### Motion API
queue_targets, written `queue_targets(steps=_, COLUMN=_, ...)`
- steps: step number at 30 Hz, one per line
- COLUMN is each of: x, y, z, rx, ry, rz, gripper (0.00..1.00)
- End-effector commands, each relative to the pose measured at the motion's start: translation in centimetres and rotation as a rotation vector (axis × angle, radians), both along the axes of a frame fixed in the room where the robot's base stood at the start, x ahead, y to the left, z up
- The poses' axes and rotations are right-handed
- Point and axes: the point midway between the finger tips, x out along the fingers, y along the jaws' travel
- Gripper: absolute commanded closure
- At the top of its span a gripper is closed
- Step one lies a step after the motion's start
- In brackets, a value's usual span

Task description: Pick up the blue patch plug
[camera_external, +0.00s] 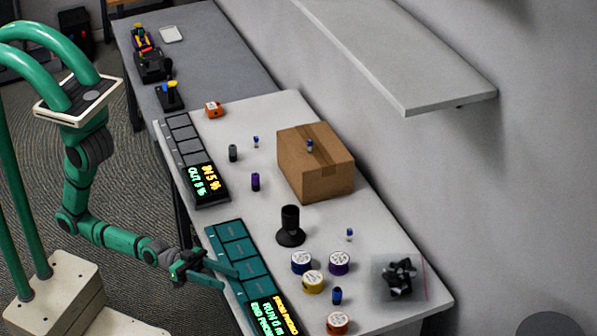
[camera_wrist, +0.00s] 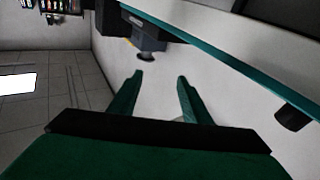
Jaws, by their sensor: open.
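A small dark blue plug (camera_external: 337,296) stands on the near right part of the white table, between the yellow-sided spool and the orange-sided spool. I take it to be the blue patch plug. My gripper (camera_external: 232,279) is open and empty over the left edge of the table, by the teal panel, well to the left of the plug. In the wrist view my gripper (camera_wrist: 160,76) shows two separated green fingers with nothing between them. I cannot make out the blue plug in the wrist view.
Several labelled spools (camera_external: 313,282) and a black stand (camera_external: 290,226) lie between gripper and plug or near it. A bagged black part (camera_external: 399,279) is right of it. A cardboard box (camera_external: 315,175), purple plug (camera_external: 255,182) and grey plug (camera_external: 233,153) stand farther back. A shelf (camera_external: 405,60) overhangs.

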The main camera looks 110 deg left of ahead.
Motion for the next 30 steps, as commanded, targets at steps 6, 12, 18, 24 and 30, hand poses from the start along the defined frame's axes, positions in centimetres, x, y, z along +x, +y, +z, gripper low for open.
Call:
queue_targets(steps=6, x=6.8, y=-2.2, z=4.4, rx=-0.046, ry=-0.07, rz=-0.042, gripper=0.56)
queue_targets(steps=12, x=12.7, y=-3.0, z=7.5, rx=-0.046, ry=-0.059, rz=-0.063, gripper=0.56)
queue_targets(steps=18, x=18.7, y=-0.4, z=7.8, rx=0.035, ry=0.089, rz=-0.041, gripper=0.56)
queue_targets(steps=24, x=21.1, y=5.4, z=4.9, rx=0.13, ry=0.323, rz=0.012, gripper=0.56)
queue_targets(steps=30, x=20.9, y=9.5, z=2.6, rx=0.172, ry=0.486, rz=0.046, gripper=0.56)
